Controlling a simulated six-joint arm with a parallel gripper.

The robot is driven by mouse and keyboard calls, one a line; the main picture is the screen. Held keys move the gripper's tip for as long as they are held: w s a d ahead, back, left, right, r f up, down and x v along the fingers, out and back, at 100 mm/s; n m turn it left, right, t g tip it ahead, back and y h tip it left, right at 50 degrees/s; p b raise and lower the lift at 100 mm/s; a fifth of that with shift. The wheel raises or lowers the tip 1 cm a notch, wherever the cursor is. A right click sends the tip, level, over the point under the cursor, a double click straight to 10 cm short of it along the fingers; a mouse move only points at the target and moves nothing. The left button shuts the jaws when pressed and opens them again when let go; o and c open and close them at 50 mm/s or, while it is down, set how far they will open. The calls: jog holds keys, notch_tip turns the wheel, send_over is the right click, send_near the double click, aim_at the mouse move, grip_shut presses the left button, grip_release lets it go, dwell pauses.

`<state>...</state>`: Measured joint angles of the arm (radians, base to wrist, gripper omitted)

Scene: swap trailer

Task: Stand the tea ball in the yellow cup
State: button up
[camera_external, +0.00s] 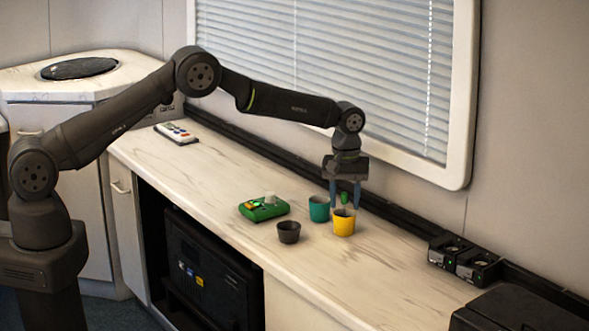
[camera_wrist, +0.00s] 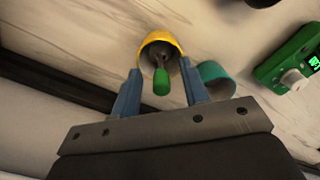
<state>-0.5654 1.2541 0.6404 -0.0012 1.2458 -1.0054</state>
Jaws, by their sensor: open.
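The yellow cup (camera_external: 344,224) stands upright on the counter, just right of a teal cup (camera_external: 319,209). The tea ball (camera_external: 344,198) shows its green handle sticking up above the yellow cup. In the wrist view its green handle (camera_wrist: 161,82) points toward me and its thin stem runs into the mouth of the yellow cup (camera_wrist: 160,40). Its lower end is hidden in the cup. My gripper (camera_external: 344,205) is open above the yellow cup, with one blue finger on each side of the handle and a gap to each.
The teal cup also shows in the wrist view (camera_wrist: 216,80), close beside the yellow one. A black cup (camera_external: 289,232) and a green device (camera_external: 264,208) with a white knob sit to the left. A dark rail (camera_external: 400,217) runs along the wall behind.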

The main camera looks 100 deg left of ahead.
notch_tip(320, 180, up, 17)
jog(key=shift+r, duration=0.2)
dwell(0.9)
notch_tip(320, 180, down, 17)
jog(key=shift+f, duration=0.15)
jog(key=shift+r, duration=0.3)
dwell(0.5)
